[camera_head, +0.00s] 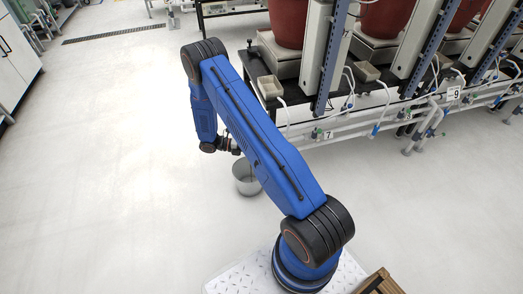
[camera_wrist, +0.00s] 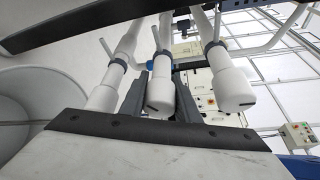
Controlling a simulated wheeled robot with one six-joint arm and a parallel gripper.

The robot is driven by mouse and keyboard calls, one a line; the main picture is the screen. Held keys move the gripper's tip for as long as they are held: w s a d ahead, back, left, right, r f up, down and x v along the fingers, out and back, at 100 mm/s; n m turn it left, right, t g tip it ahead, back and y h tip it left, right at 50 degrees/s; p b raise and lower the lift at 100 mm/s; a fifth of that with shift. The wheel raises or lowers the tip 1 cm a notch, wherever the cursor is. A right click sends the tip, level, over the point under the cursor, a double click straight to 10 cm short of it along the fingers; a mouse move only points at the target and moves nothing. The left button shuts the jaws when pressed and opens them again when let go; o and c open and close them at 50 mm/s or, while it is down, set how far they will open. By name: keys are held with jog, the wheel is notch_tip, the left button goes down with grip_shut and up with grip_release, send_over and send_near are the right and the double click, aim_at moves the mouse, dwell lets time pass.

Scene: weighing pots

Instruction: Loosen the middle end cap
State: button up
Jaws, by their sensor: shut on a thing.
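Three white pipes with white end caps show in the wrist view. The middle end cap (camera_wrist: 161,88) sits between the two dark fingers of my gripper (camera_wrist: 158,102), which is shut on it. A short dark line marks this cap near its end. The left end cap (camera_wrist: 105,97) is partly hidden behind my gripper's body. The right end cap (camera_wrist: 235,92) is clear of the fingers and also bears a dark line. In the head view my arm hides most of the gripper and the caps.
A grey bucket (camera_head: 246,181) stands on the floor below my gripper. Black tables with scales and red pots (camera_head: 288,22) stand at the right, with white pipes (camera_head: 350,133) along their front. The floor at the left is clear.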

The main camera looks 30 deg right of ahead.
jog(key=shift+w, duration=0.1)
jog(key=o, duration=1)
jog(key=v, duration=1.7)
jog(key=shift+w+a, duration=0.15)
